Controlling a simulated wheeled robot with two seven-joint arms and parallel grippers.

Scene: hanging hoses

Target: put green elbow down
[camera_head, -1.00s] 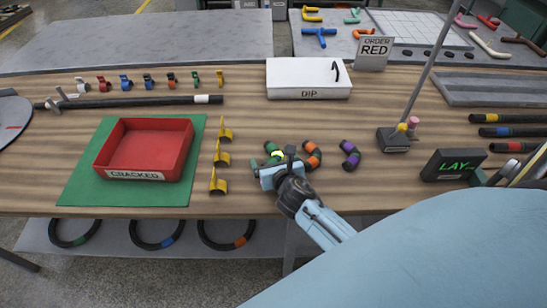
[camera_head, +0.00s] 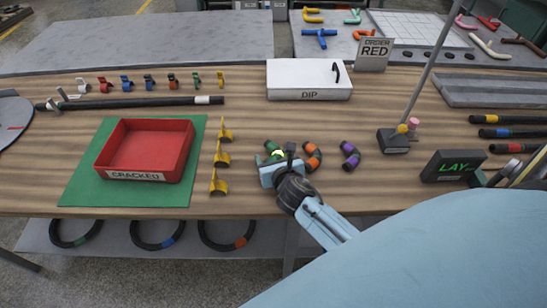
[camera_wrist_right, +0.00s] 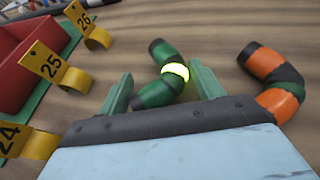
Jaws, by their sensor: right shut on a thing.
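The green elbow (camera_head: 272,149) is a short bent dark hose piece with green ends and a bright yellow glowing band. It is at the middle of the wooden bench in the head view, partly hidden by my right gripper (camera_head: 276,160). In the right wrist view the green elbow (camera_wrist_right: 155,93) lies between the two green fingers of my right gripper (camera_wrist_right: 163,88), which is shut on it. It appears at or very near the bench top; any small gap under it cannot be told. My left gripper is not in view.
An orange elbow (camera_head: 313,156) and a purple elbow (camera_head: 350,155) lie just to the right. Yellow numbered clips (camera_head: 221,155) stand to the left, beside the red CRACKED tray (camera_head: 140,175) on a green mat (camera_head: 80,188). A white DIP box (camera_head: 308,80) stands behind. Bench between is clear.

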